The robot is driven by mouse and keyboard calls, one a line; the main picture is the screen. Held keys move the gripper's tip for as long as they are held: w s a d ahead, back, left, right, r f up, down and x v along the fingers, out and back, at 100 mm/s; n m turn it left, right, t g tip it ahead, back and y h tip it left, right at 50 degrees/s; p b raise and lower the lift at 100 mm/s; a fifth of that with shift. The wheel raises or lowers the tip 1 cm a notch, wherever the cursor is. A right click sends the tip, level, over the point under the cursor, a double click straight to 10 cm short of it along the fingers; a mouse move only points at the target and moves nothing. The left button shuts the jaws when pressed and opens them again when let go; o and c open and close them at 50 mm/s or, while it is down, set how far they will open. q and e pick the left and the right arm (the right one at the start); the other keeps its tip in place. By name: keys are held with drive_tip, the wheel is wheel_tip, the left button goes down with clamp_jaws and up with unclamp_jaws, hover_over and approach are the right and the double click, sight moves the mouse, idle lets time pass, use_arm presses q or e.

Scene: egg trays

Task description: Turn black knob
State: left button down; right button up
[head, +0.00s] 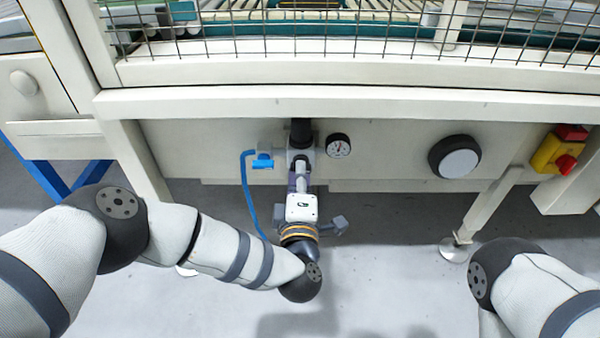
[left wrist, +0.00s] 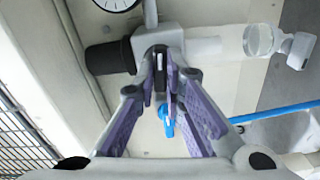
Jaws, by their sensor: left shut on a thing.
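A small black knob (left wrist: 160,49) with a pale stripe sits on the front of a grey-white valve unit, mostly hidden between my fingertips. The valve unit (head: 292,152) is fixed under the machine's beam. My left gripper (head: 301,165) reaches up to its front, and its purple-padded fingers are shut on the small knob, as the left wrist view (left wrist: 161,62) shows. A larger black cylindrical cap (head: 301,130) tops the unit; it is at the left in the left wrist view (left wrist: 104,57), clear of the fingers. My right gripper is out of view.
A gauge (head: 338,146) is right of the unit. A blue valve handle (head: 262,162) and blue hose (head: 249,200) are left. A round black-rimmed fitting (head: 455,157) and a yellow-red switch (head: 560,150) are farther right. The beam (head: 350,103) and wire mesh are above.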

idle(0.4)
use_arm(q)
drive_tip(key=c, duration=1.7)
unclamp_jaws()
drive_tip(key=s, duration=1.2)
